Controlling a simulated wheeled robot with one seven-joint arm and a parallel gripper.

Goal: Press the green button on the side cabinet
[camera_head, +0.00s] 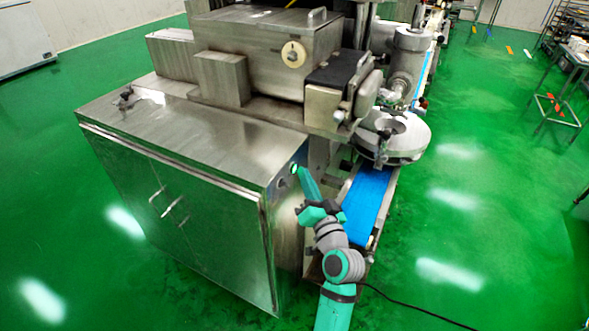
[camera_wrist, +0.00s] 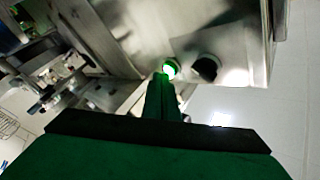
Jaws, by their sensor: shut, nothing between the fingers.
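The side cabinet (camera_head: 190,180) is a large steel box with a flat top at the centre left of the head view. The green button (camera_wrist: 169,70) is lit and sits on the cabinet's side panel (camera_wrist: 225,45) in the wrist view. My gripper (camera_wrist: 163,78) is shut and empty, its fingertips right at the lower edge of the button in the picture. I cannot tell whether they touch it. In the head view my gripper (camera_head: 296,170) reaches up to the cabinet's right side near its upper edge, and a small bright spot shows at its tip.
A black round knob (camera_wrist: 206,67) sits just right of the button. A blue conveyor belt (camera_head: 368,205) runs close to the right of my arm. The steel machine body (camera_head: 265,50) rises behind the cabinet. The green floor (camera_head: 480,220) at the right is open.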

